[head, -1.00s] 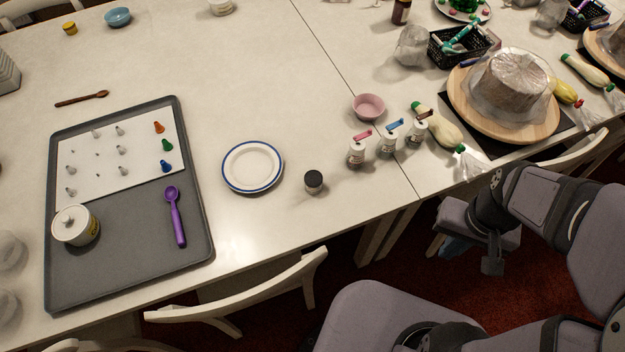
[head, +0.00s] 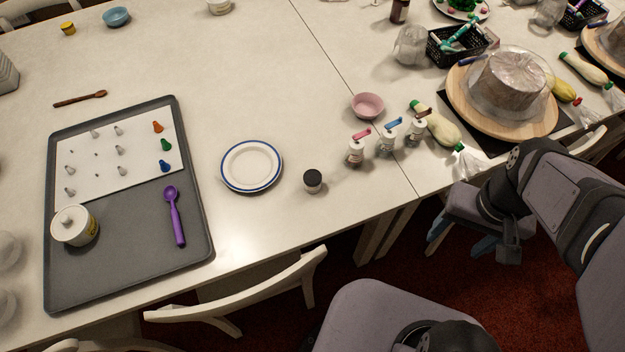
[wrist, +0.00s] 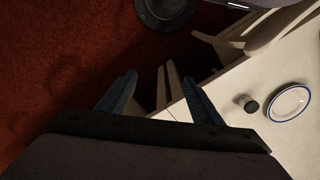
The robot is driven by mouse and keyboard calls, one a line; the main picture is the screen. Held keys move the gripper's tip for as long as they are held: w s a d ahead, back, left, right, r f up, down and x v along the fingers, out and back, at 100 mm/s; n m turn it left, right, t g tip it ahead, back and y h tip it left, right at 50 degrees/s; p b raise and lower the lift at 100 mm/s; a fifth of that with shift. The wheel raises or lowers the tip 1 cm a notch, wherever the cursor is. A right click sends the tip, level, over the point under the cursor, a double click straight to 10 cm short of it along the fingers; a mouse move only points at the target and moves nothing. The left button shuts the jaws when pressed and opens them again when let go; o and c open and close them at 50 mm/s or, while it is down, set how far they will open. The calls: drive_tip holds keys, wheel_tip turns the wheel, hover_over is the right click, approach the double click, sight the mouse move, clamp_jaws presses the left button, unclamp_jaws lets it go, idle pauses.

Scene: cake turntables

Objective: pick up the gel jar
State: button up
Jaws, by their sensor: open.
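The gel jar is most likely the small jar with a black lid (head: 313,181). It stands upright on the pale table, right of the blue-rimmed plate and near the front edge. In the wrist view the jar (wrist: 246,103) is right of my fingers, beside the plate. My gripper (head: 463,241) is off the table's front edge, right of the jar and well apart from it. Its two blue fingers are spread and empty. They also show in the wrist view (wrist: 160,82), pointing past the table edge.
The blue-rimmed plate (head: 252,166) is left of the jar. Several small white bottles (head: 387,143) and a pink bowl (head: 368,105) are to its right. A grey tray (head: 130,262) lies at left. A chair (head: 245,295) stands at the front edge.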

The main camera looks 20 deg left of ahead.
drive_tip(key=w+a+f+n+h+b, duration=0.25)
drive_tip(key=w+n+h+b, duration=0.35)
drive_tip(key=n, duration=0.7)
wheel_tip(320, 180, up, 2)
drive_tip(key=r+n+t+y+b, duration=0.1)
drive_tip(key=n+t+y+b, duration=0.35)
drive_tip(key=n+t, duration=1.5)
hover_over(308, 180)
drive_tip(key=s+a+b, duration=0.1)
drive_tip(key=s+b, duration=0.1)
drive_tip(key=n+g+h, duration=0.1)
drive_tip(key=g+h, duration=0.1)
drive_tip(key=f, duration=1.6)
drive_tip(key=shift+w+d+f, duration=0.1)
drive_tip(key=shift+d+f, duration=0.15)
drive_tip(key=shift+f, duration=0.6)
drive_tip(key=shift+w+d+h+p, duration=0.25)
drive_tip(key=shift+w+p, duration=0.25)
drive_tip(key=shift+w, duration=0.35)
drive_tip(key=shift+f+p+x, duration=0.15)
drive_tip(key=shift+p+x, duration=0.25)
drive_tip(key=shift+x, duration=1)
drive_tip(key=shift+f+p+x, duration=0.15)
drive_tip(key=shift+p+x, duration=0.2)
drive_tip(key=shift+x, duration=1.05)
drive_tip(key=shift+d, duration=0.15)
drive_tip(key=shift+c, duration=0.7)
